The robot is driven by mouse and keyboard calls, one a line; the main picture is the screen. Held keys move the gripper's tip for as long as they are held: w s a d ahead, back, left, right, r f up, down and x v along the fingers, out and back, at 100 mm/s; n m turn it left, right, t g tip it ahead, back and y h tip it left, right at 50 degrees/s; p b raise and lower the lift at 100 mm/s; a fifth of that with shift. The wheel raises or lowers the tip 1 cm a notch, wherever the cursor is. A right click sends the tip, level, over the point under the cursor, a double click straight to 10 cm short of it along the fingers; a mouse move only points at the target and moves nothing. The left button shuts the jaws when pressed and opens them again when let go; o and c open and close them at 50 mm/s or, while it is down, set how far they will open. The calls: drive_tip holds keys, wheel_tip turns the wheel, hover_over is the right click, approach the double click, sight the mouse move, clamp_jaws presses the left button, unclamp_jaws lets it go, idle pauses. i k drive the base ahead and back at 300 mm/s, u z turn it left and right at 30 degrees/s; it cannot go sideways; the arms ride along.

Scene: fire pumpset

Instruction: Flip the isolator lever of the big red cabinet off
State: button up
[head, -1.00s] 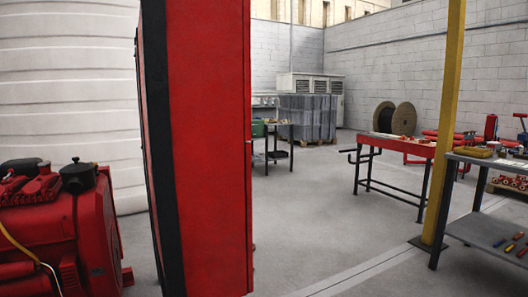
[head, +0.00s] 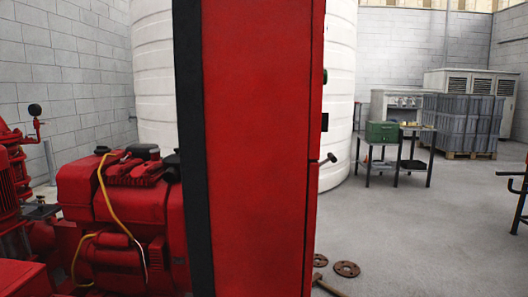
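The big red cabinet (head: 258,150) stands upright and close in the middle of the head view, seen mostly from its side. A black strip (head: 193,150) runs down its left edge. A handle with a dark grip (head: 328,159) sticks out to the right from the cabinet's narrow front edge, at about mid-height. It looks like the isolator lever, but its position is hard to tell from this angle. Small dark fittings (head: 325,122) sit above it on the same edge. The front face is almost edge-on and mostly hidden. My gripper is not in view.
A red engine pumpset (head: 125,215) with yellow hoses stands left of the cabinet. A white tank (head: 150,70) stands behind. Rusty flanges (head: 346,269) and a tool lie on the floor at the cabinet's right foot. Open floor (head: 430,220) lies to the right, before a small table (head: 400,133).

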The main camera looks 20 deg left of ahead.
sight(332, 157)
drive_tip(key=u, duration=0.4)
drive_tip(key=i, duration=0.55)
drive_tip(key=u, duration=0.3)
drive_tip(key=k, duration=0.6)
drive_tip(key=z, duration=0.75)
drive_tip(key=i, duration=1.45)
drive_tip(key=u, duration=0.8)
